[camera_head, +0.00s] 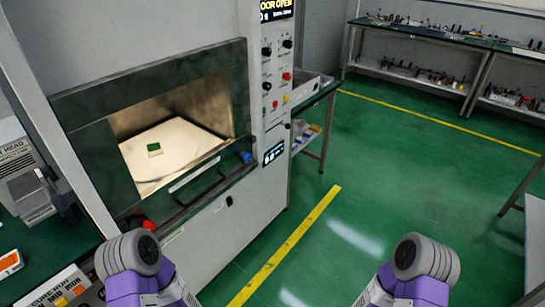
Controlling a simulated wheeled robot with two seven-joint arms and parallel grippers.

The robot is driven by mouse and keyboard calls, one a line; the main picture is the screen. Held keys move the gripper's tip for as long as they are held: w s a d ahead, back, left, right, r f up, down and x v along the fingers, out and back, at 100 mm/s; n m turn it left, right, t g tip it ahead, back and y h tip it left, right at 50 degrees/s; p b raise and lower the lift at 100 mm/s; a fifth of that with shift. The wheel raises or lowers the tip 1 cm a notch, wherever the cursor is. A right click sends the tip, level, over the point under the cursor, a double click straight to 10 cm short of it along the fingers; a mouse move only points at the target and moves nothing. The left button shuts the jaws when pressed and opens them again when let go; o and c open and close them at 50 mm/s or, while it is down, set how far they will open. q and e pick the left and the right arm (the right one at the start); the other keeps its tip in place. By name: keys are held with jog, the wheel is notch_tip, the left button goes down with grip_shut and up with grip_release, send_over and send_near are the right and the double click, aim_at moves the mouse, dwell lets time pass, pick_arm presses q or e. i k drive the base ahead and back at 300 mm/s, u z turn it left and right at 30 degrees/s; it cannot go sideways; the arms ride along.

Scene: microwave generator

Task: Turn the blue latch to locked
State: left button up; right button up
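The blue latch (247,157) is a small blue piece at the right end of the ledge under the microwave generator's chamber opening. It is too small to tell its exact setting. The chamber (215,105) stands open and lit, and the display (277,8) above the panel reads "DOOR OPEN". Purple and grey links of my two arms show at the bottom left and bottom right, well apart from the latch. No gripper fingers show in this view.
A red knob (148,225) sits near the ledge's left end. The control panel (275,80) has several knobs and buttons. A green-topped bench with boxes (10,262) stands at left. The green floor (400,150) to the right is clear, with benches (440,45) beyond.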

aim_at(246, 158)
jog(key=z, duration=0.2)
jog(key=i, duration=1.25)
jog(key=u, duration=0.75)
